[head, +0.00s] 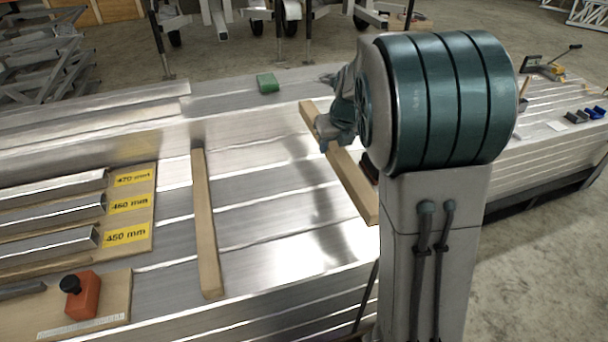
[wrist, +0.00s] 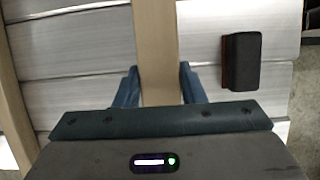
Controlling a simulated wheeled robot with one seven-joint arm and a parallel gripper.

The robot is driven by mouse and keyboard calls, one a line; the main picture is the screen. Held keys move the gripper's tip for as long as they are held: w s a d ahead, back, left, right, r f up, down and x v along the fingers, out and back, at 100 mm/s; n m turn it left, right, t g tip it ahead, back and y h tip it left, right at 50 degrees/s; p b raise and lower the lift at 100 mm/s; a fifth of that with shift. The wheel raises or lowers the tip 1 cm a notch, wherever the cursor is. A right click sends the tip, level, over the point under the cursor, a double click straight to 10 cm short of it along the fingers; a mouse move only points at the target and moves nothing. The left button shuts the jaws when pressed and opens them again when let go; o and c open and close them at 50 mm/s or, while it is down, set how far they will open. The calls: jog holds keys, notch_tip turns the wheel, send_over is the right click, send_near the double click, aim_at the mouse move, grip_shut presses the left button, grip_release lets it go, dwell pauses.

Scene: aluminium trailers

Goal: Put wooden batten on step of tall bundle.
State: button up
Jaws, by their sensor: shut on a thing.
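A long pale wooden batten (head: 354,187) is in my gripper (head: 330,135), which is shut across it near its far end. In the wrist view this batten (wrist: 156,35) runs between the two blue fingers of my gripper (wrist: 158,88). It is over the right part of the aluminium bundle (head: 262,205); I cannot tell whether it touches the metal. A second wooden batten (head: 206,230) lies on the bundle to its left, and shows at the left edge of the wrist view (wrist: 12,110). A raised level (head: 90,110) of aluminium runs along the bundle's back left.
A board with yellow length labels (head: 128,204) and cut profiles lies at left, with an orange block (head: 83,295) in front. A green block (head: 267,82) sits at the back. A dark block (wrist: 241,60) lies right of the held batten. Metal between the battens is clear.

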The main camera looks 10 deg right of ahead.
notch_tip(320, 180, down, 10)
jog(key=b, duration=0.4)
jog(key=shift+b, duration=0.35)
jog(key=shift+r, duration=0.1)
jog(key=o, duration=1.2)
jog(key=shift+o, duration=0.2)
